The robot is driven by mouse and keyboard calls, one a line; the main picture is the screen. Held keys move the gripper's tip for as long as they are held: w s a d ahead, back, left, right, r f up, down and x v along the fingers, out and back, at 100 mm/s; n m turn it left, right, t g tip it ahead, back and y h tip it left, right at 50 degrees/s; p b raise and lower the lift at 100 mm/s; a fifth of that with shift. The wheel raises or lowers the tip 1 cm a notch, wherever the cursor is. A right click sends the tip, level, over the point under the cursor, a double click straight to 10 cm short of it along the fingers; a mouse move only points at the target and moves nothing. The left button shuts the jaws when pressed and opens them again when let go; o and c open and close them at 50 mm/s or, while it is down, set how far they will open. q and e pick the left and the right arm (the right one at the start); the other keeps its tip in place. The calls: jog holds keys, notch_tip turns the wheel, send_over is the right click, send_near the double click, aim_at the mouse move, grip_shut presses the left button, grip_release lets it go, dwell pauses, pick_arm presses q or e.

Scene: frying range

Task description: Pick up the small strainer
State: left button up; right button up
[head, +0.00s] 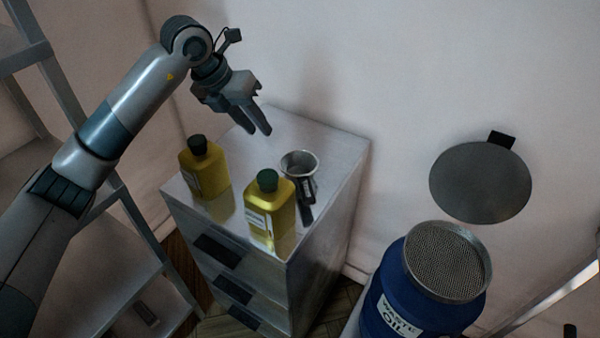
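The small strainer (299,163) is a metal cup with a dark handle (306,197) that points toward the front. It sits on top of the metal cabinet, behind and to the right of the front yellow bottle. My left gripper (261,132) hangs above the back of the cabinet top, up and to the left of the strainer and apart from it. Its two fingers point down with a small gap between them, and nothing shows between them. My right gripper is not in view.
Two yellow bottles with dark caps stand on the cabinet (337,181): one at the left (205,170), one in front (270,212). A blue waste oil drum (392,295) with a mesh top (447,262) is at the right. A round lid (480,182) is behind it. Shelving (110,262) stands left.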

pick_arm(q)
jog(key=p, duration=0.5)
send_over(283, 161)
jog(key=s+a, duration=0.2)
jog(key=f, duration=1)
jog(key=shift+w+d, duration=0.2)
jog(key=shift+w+f, duration=0.1)
jog(key=shift+f, duration=0.25)
jog(key=shift+w+d+f+p, duration=0.15)
jog(key=shift+d+f+p, duration=0.05)
jog(key=shift+f+p, duration=0.2)
jog(key=p+x, duration=0.2)
jog(key=x, duration=0.1)
jog(key=shift+a+f, duration=0.1)
jog(key=shift+f, duration=0.3)
jog(key=shift+w+f, duration=0.15)
jog(key=shift+f, duration=0.1)
jog(key=shift+c, duration=0.6)
grip_shut()
